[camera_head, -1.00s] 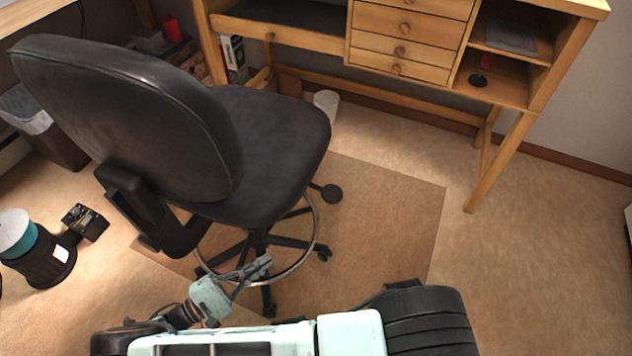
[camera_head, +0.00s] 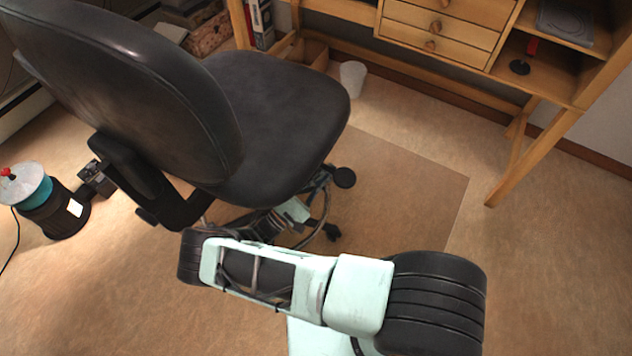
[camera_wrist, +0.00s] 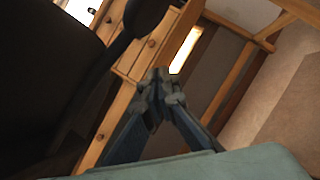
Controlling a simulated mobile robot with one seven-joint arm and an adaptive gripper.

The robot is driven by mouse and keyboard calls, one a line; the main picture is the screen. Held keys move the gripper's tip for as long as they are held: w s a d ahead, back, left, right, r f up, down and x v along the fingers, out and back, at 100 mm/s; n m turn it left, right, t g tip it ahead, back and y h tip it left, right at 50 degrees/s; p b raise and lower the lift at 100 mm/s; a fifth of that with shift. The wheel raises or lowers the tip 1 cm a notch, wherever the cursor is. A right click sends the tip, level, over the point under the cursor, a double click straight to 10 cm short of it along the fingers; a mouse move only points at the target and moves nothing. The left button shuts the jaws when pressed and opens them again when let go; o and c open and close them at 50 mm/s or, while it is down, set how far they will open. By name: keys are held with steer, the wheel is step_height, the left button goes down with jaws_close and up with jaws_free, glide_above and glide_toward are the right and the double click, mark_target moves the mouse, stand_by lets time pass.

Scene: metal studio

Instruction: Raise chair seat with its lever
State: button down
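The black office chair's seat (camera_head: 285,110) and backrest (camera_head: 130,95) fill the left of the head view. A dark stem with a round, flat end, which looks like the lever (camera_head: 345,177), sticks out right below the seat. In the wrist view a similar dark paddle (camera_wrist: 148,14) on a stem shows at the top, beyond and apart from my gripper. My gripper (camera_wrist: 160,82) has its fingertips together, with nothing seen between them. In the head view its pale wrist part is under the seat's front edge, and its fingertips are hidden.
A wooden desk with drawers (camera_head: 440,25) stands behind, its leg (camera_head: 530,155) at right. A white bin (camera_head: 352,78) is under it. A spool-like container (camera_head: 50,205) stands at left. The floor mat (camera_head: 410,180) right of the chair is clear.

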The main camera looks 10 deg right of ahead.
mark_target(336, 173)
steer(key=shift+s+d+r, duration=0.5)
steer(key=shift+s+r, duration=0.1)
steer(key=shift+r, duration=0.1)
steer(key=shift+s+d+r, duration=0.45)
steer(key=shift+s+r, duration=0.1)
steer(key=shift+r, duration=0.1)
